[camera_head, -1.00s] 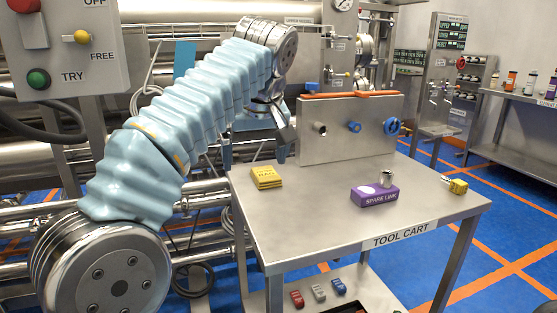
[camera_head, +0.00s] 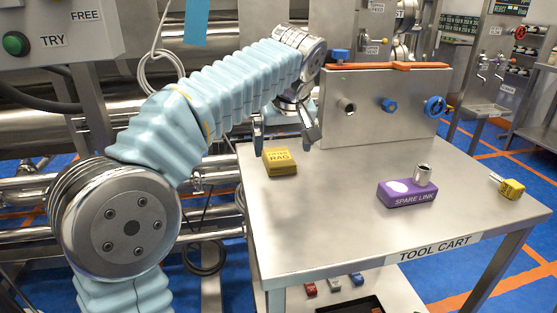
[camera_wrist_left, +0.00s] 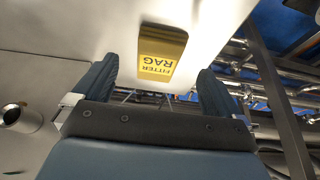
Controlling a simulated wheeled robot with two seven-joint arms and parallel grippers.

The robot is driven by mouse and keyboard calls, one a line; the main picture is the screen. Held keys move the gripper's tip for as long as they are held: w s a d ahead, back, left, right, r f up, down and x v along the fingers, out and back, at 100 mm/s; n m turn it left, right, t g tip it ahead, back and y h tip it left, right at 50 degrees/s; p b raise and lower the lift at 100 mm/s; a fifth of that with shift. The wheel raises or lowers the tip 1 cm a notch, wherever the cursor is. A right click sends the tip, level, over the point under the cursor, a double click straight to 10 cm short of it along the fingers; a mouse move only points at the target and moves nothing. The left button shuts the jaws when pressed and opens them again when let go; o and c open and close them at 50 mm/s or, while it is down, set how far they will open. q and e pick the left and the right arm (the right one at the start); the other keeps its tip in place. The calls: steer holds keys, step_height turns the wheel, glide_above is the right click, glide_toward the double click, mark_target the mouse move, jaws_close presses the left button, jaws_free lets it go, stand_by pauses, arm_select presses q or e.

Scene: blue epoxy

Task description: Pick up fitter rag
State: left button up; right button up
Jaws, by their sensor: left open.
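The fitter rag (camera_head: 280,161) is a small yellow block with dark lettering, lying flat on the tool cart top near its left back corner. It also shows in the left wrist view (camera_wrist_left: 162,52), beyond the fingers and in line with the gap between them. My left gripper (camera_head: 283,140) is at the back left of the cart, open and empty, with its fingers pointing down. In the head view it appears behind and just above the rag, apart from it. The left wrist view shows both blue fingers (camera_wrist_left: 155,85) spread wide. My right gripper is not in view.
An upright metal panel (camera_head: 375,110) with an orange bar stands at the back. The cart's front middle is clear.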

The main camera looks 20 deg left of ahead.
mark_target(280, 160)
arm_select(q)
steer(key=x, duration=0.5)
steer(key=shift+w+a, duration=0.1)
steer(key=shift+a, duration=0.05)
steer(key=c, duration=1.1)
steer(key=shift+r, duration=0.15)
step_height(280, 160, up, 3)
steer(key=shift+f, duration=0.1)
steer(key=s+d+r, duration=0.9)
steer(key=s+r, duration=0.1)
steer(key=shift+s+d+b, duration=0.1)
steer(key=shift+d+b, duration=0.2)
steer(key=shift+d, duration=0.05)
